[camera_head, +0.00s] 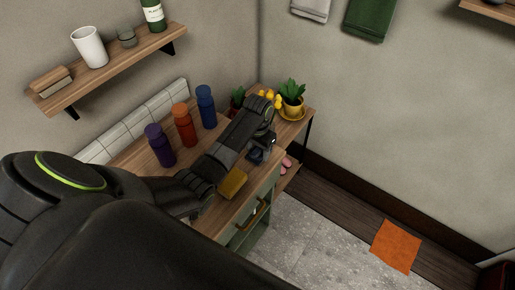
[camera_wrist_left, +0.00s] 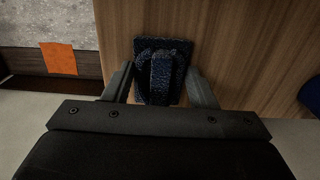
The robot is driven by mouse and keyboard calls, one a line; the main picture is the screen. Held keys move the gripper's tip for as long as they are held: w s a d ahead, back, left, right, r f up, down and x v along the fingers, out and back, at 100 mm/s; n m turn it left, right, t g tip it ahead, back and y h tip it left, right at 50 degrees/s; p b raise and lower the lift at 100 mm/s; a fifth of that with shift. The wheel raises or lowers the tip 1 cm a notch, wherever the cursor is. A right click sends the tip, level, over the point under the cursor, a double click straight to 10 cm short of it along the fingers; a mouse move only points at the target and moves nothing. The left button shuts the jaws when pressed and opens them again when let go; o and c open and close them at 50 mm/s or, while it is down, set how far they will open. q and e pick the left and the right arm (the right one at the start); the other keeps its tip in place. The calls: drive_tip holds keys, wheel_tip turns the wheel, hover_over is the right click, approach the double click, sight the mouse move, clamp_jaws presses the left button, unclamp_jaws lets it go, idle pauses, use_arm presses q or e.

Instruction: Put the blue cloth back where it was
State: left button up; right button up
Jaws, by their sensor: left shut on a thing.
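The blue cloth (camera_wrist_left: 160,72) is dark and folded, and it lies between the two fingers of my left gripper (camera_wrist_left: 160,85) in the left wrist view. My left gripper is shut on it. In the head view the cloth (camera_head: 255,156) shows as a small dark blue patch under my left gripper (camera_head: 264,143), near the front edge of the wooden cabinet top (camera_head: 214,150). My arm hides part of it there. I cannot tell whether the cloth touches the wood. My right gripper is not in view.
A yellow cloth (camera_head: 232,182) lies on the cabinet top beside my arm. Purple (camera_head: 160,146), orange (camera_head: 184,125) and blue (camera_head: 206,107) bottles stand behind. A potted plant (camera_head: 292,97) stands at the far end. An orange cloth (camera_head: 397,247) is on the floor.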

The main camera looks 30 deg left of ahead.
sight(257, 149)
use_arm(q)
drive_tip(key=o, duration=0.9)
drive_tip(key=shift+r+p, duration=0.65)
drive_tip(key=shift+r, duration=5.45)
drive_tip(key=shift+f, duration=0.1)
